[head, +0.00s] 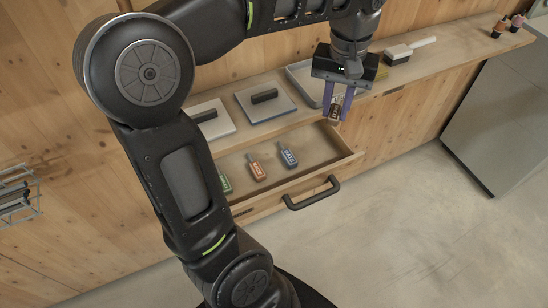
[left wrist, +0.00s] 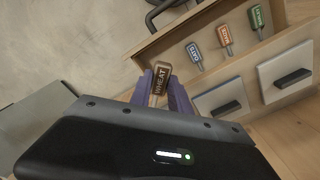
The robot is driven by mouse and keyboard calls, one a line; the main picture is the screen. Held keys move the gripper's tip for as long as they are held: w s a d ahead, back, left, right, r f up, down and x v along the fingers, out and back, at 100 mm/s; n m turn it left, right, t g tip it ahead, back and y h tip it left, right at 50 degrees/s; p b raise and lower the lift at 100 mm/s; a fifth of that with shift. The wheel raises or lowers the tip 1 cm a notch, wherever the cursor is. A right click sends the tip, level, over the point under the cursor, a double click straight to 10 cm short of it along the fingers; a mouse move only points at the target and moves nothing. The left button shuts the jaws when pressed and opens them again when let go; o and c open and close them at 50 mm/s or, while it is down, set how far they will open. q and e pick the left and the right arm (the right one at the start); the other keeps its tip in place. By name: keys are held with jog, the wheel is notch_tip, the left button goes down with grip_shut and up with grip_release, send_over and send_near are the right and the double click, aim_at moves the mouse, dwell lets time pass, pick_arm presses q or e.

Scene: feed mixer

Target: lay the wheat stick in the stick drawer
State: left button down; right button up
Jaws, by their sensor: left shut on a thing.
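The wheat stick, a brown tag lettered WHEAT (left wrist: 160,79), is held between the purple fingers of my left gripper (head: 337,104). In the head view the stick (head: 335,113) hangs below the fingertips, above the right end of the open drawer. The stick drawer (head: 349,150) is pulled out under the shelf, its black handle (head: 312,194) in front. Inside lie a blue OATS stick (head: 288,157), an orange stick (head: 257,169) and a green stick (head: 225,183), partly hidden by my arm. The drawer floor right of the blue stick is bare. My right gripper does not show.
On the shelf (head: 460,38) above stand two pale lidded boxes with black handles (head: 265,102), a grey tray (head: 299,73), a brush (head: 408,50) and small pots (head: 508,24). A grey cabinet (head: 495,125) is at right. A wire rack (head: 18,195) hangs at left.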

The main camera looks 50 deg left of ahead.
pick_arm(q)
jog(key=shift+w+a+f, duration=0.1)
jog(key=shift+w+f, duration=0.05)
jog(key=shift+f, duration=0.4)
send_near(316, 149)
jog(key=d+f, duration=0.2)
jog(key=f, duration=0.1)
jog(key=s+d+f, duration=0.1)
jog(key=f, duration=0.1)
jog(key=shift+d+f, duration=0.15)
jog(key=shift+d, duration=0.25)
jog(key=a, duration=0.1)
jog(key=a+p, duration=0.1)
jog(key=w+a, duration=0.1)
jog(key=a, duration=0.1)
jog(key=shift+f+p, duration=0.35)
jog(key=shift+f, duration=0.2)
